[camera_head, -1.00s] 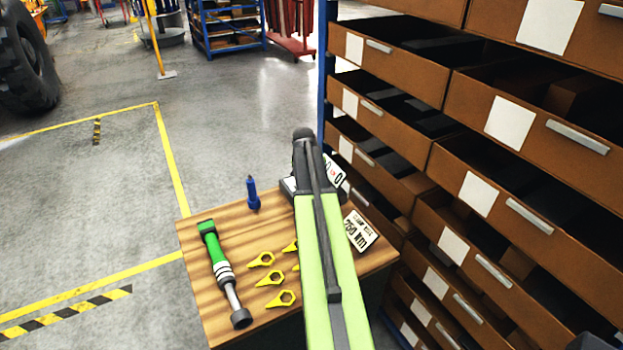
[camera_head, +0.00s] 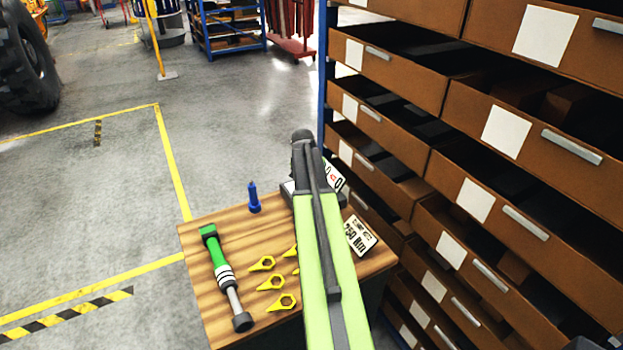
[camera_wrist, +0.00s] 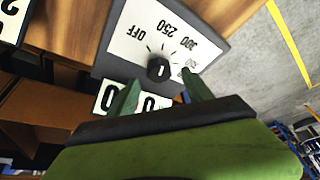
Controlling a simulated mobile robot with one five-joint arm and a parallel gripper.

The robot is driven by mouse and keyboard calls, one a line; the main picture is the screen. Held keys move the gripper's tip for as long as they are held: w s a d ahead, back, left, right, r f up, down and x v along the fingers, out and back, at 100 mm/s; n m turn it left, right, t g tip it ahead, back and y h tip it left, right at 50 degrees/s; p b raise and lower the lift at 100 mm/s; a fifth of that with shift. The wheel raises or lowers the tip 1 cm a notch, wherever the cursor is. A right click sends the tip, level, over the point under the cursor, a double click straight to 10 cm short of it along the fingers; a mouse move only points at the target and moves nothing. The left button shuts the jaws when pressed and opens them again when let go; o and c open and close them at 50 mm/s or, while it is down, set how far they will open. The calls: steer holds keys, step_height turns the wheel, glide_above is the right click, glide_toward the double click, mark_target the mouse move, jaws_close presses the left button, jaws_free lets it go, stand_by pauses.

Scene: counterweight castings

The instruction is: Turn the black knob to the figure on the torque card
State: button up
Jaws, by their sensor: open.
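The black knob (camera_wrist: 159,69) sits on a white dial plate (camera_wrist: 125,45) in the wrist view. Figures around it read OFF, 250, 300 and one more partly hidden by a finger. Its small white mark is too small to read against the scale. My gripper (camera_wrist: 160,94) is open, its green fingertips apart on either side just below the knob in the picture, not closed on it. In the head view my gripper (camera_head: 303,150) hides the knob. The torque card (camera_head: 359,236) lies right of my arm; it seems to read 350 Nm, but the first digit is blurred.
A digit display (camera_wrist: 150,101) showing zeros stands beside the dial. On the wooden bench (camera_head: 215,300) lie a green torque tool (camera_head: 222,265), several yellow ring tags (camera_head: 270,282) and a blue pointed tool (camera_head: 254,198). A drawer rack (camera_head: 440,160) stands close on the right.

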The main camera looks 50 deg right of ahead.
steer(key=p+v, duration=1.2)
steer(key=v, duration=0.3)
